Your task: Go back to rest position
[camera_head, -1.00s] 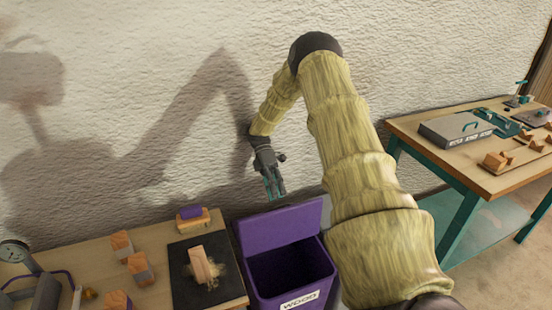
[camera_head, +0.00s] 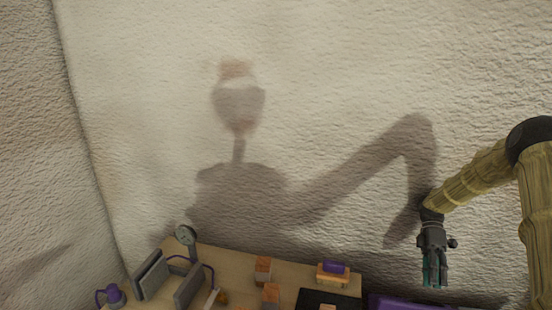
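My gripper (camera_head: 434,274) hangs at the right of the head view with its teal fingertips pointing down. It is above the purple bin (camera_head: 405,303), of which only the top edge shows at the bottom of the picture. No object shows at the fingers. They look close together, but I cannot tell whether they are open or shut. My arm, in a yellowish sleeve, bends at a dark elbow at the right edge.
A wooden bench (camera_head: 232,265) runs along the bottom. On it are a dial gauge (camera_head: 186,235), grey upright plates (camera_head: 152,273), orange-topped blocks (camera_head: 263,269), a purple-topped block (camera_head: 334,273) and a black mat (camera_head: 315,298). The textured wall behind carries my shadow.

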